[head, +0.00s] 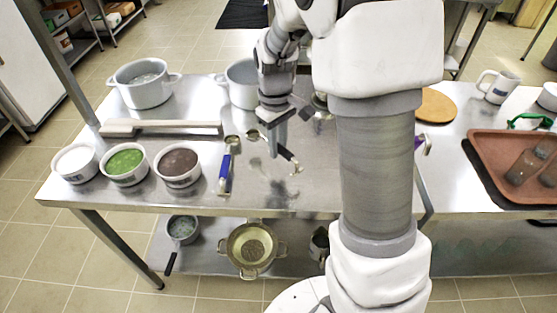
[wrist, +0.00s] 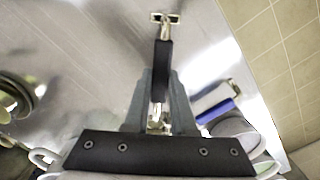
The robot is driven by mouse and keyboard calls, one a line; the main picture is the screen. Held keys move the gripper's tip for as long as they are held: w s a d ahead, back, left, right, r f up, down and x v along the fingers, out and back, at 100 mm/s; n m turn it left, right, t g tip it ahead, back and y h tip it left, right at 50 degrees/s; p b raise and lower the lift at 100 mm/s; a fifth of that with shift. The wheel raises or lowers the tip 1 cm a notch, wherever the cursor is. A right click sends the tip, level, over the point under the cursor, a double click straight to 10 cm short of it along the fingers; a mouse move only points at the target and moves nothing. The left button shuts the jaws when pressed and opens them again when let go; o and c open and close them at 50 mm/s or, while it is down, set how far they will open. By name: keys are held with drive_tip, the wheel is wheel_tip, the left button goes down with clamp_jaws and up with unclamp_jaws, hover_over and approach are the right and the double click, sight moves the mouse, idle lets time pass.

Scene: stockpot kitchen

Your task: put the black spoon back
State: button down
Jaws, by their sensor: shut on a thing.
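My gripper (head: 274,148) is low over the steel table, left of my arm column in the head view. In the wrist view my gripper (wrist: 160,88) is shut on the black handle (wrist: 163,62) of the black spoon. A bright metal end with a flat hanging loop points away from the fingers, and more metal shows between them. In the head view the spoon (head: 286,154) is small and partly covered by the fingers. I cannot tell whether it touches the table.
A blue-handled utensil (head: 228,166) lies left of my gripper, beside bowls of brown (head: 179,165), green (head: 125,163) and white (head: 75,162) contents. A long pale bar (head: 160,129) and two pots (head: 143,86) are behind. A terracotta tray (head: 490,150) is at right.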

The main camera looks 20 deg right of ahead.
drive_tip(key=shift+s+f, duration=0.35)
drive_tip(key=shift+f, duration=0.05)
drive_tip(key=shift+f+b, duration=0.35)
drive_tip(key=shift+f, duration=1.4)
drive_tip(key=shift+f, duration=0.15)
drive_tip(key=c, duration=0.7)
unclamp_jaws()
drive_tip(key=shift+c, duration=0.2)
